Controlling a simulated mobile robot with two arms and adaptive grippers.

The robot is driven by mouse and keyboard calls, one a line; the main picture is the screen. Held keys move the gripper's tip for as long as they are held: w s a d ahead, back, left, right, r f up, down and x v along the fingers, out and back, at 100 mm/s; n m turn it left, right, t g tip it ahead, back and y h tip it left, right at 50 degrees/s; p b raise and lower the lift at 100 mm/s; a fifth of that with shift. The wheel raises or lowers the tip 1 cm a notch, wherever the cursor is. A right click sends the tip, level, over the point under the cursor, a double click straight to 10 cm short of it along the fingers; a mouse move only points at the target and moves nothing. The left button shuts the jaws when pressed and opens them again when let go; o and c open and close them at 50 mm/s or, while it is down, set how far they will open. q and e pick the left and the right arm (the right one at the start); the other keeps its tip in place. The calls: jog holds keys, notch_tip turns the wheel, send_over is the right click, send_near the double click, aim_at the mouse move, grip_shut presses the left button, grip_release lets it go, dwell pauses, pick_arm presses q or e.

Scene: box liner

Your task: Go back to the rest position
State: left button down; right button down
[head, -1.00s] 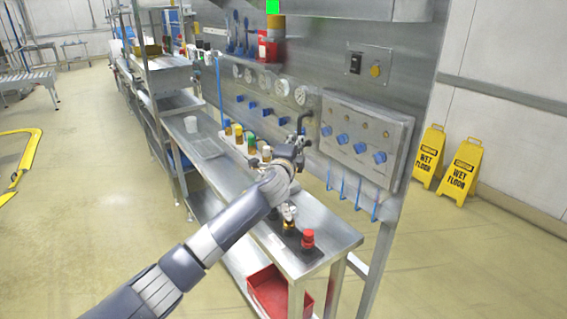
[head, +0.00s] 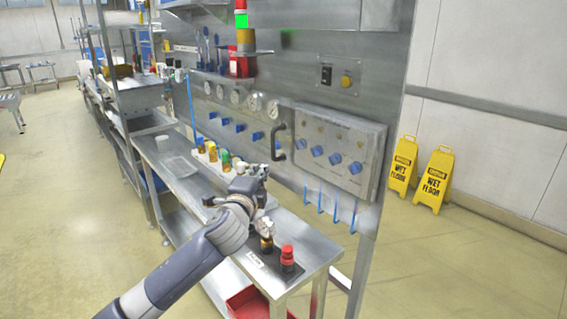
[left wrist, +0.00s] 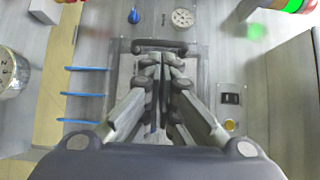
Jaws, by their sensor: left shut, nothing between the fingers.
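My left arm comes in from the bottom left of the head view. Its gripper (head: 256,172) is in front of the control panel, above the steel bench (head: 315,246). In the left wrist view the two fingers (left wrist: 161,62) lie together, shut with nothing between them. They point at the dark handle (head: 278,142) of the panel box (head: 335,146); the handle also shows in the left wrist view (left wrist: 160,47). In the head view the gripper is apart from the handle, below and left of it. My right gripper is in neither view.
A row of capped bottles (head: 212,152) stands farther back. A red bin (head: 258,303) is below. Wet floor signs (head: 434,180) stand right; floor between them and the bench is clear.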

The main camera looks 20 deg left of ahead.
pick_arm(q)
jog(key=s+d+f+n+g, duration=0.2)
jog(key=s+f+n+g, duration=0.2)
jog(key=s+f, duration=0.7)
jog(key=s+d+f+n+g, duration=0.2)
jog(key=s+f+n+g, duration=0.15)
jog(key=s+f, duration=0.65)
jog(key=s+d+f+n+g+h, duration=0.1)
jog(key=s+f+n+g, duration=0.4)
jog(key=s, duration=0.7)
jog(key=s+f+n+g+h, duration=0.1)
jog(key=s+f+n+g, duration=0.15)
jog(key=s+f, duration=0.9)
jog(key=f, duration=1)
jog(key=s+f, duration=0.3)
jog(key=f, duration=0.9)
jog(key=s+a+f+g, duration=0.2)
jog(key=s+a+f, duration=0.1)
jog(key=s+f, duration=1.2)
jog(key=shift+s+f, duration=0.2)
jog(key=shift+s, duration=0.45)
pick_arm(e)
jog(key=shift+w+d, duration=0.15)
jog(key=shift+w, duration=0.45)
